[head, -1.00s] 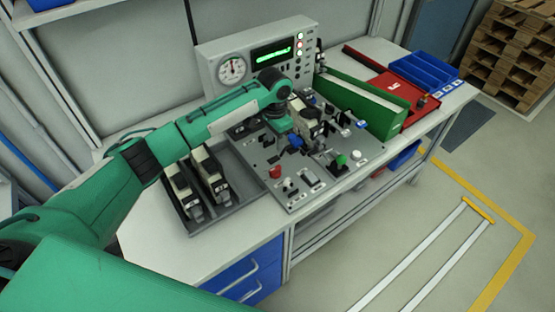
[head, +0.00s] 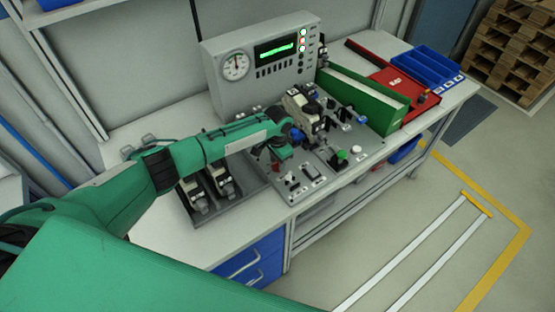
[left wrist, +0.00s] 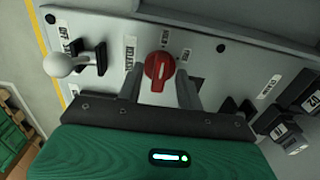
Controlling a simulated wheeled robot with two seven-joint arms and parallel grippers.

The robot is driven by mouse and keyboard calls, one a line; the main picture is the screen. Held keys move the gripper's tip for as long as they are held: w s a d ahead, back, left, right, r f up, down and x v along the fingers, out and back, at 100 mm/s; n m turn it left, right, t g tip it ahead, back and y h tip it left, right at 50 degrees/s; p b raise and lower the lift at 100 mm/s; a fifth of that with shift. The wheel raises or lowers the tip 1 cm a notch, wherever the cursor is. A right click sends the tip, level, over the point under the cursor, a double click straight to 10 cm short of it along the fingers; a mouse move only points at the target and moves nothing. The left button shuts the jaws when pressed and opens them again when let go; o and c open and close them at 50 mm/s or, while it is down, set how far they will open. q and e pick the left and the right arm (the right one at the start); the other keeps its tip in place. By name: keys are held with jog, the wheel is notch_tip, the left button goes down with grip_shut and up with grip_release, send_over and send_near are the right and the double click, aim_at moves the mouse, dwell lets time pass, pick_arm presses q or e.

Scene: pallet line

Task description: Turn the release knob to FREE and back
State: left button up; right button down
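The red release knob (left wrist: 159,70) sits on the grey panel in the left wrist view, with a pale mark on its lower edge. Small labels beside it are too small to read surely. My left gripper (left wrist: 158,82) is open, with one finger on each side of the knob and a narrow gap showing; whether they touch it I cannot tell. In the head view my left gripper (head: 277,158) is over the panel's front left part, and the arm hides most of the knob. My right gripper is not in view.
A white ball-topped lever (left wrist: 58,65) stands left of the knob in the wrist view. Black switches (left wrist: 235,108) are to the right. In the head view, a gauge box (head: 225,88) stands behind, a green bin (head: 365,103) to the right, and a dark tray (head: 238,200) to the left.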

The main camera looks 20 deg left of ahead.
pick_arm(q)
jog(key=c, duration=0.7)
grip_shut()
jog(key=m+b, duration=0.1)
jog(key=m, duration=0.4)
jog(key=shift+m, duration=0.4)
jog(key=m+b, duration=0.1)
jog(key=m, duration=0.3)
jog(key=shift+m, duration=1)
